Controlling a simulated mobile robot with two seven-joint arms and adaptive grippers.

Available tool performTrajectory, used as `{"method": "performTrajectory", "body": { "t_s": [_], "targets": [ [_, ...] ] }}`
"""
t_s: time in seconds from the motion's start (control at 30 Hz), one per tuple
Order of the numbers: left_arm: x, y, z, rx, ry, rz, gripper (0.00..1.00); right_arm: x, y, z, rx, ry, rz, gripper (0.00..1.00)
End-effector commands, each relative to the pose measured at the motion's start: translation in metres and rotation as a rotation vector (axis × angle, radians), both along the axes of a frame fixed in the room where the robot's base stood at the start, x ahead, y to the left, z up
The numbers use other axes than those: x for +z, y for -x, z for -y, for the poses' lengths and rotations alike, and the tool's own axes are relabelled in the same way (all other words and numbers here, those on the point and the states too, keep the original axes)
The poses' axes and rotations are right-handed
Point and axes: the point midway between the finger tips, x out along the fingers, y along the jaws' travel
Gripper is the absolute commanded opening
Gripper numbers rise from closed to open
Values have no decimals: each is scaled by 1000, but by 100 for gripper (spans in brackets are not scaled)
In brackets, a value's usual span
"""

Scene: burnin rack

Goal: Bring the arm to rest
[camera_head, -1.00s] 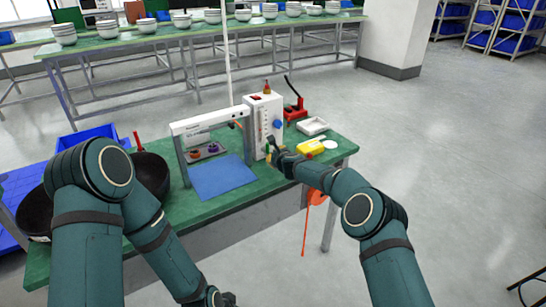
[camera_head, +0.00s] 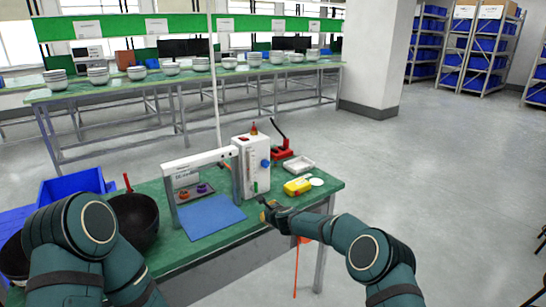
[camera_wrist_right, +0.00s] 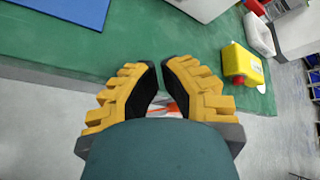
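My right arm reaches in from the lower right, with its gripper (camera_head: 270,212) in front of the green bench's (camera_head: 318,192) front edge. In the right wrist view the yellow fingers of this gripper (camera_wrist_right: 158,72) have black pads and lean toward each other. A narrow gap shows between the tips, with nothing held. An orange and white item shows through the gap beyond the fingers.
A white tester (camera_head: 252,168), a blue mat (camera_head: 210,217), a yellow container (camera_head: 297,187), a white tray (camera_head: 298,164) and a red tool (camera_head: 281,150) sit on the bench. The floor at right is clear.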

Motion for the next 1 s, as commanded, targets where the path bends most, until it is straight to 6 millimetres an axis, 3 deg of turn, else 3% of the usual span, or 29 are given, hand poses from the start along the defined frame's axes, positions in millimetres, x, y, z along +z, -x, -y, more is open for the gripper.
{"method": "performTrajectory", "body": {
  "t_s": [0.27,0.53,0.8,0.9,1.0],
  "targets": [
    [0,0,0,0,0,0,41,-83,108,24,370,481,-35,0],
    [0,0,0,0,0,0,41,-142,253,70,826,848,-46,0],
    [0,0,0,0,0,0,41,-157,412,113,1285,1026,-3,0],
    [0,0,0,0,0,0,41,-154,454,122,1401,1044,22,0],
    [0,0,0,0,0,0,41,-151,480,126,1471,1050,42,0]
  ]
}}
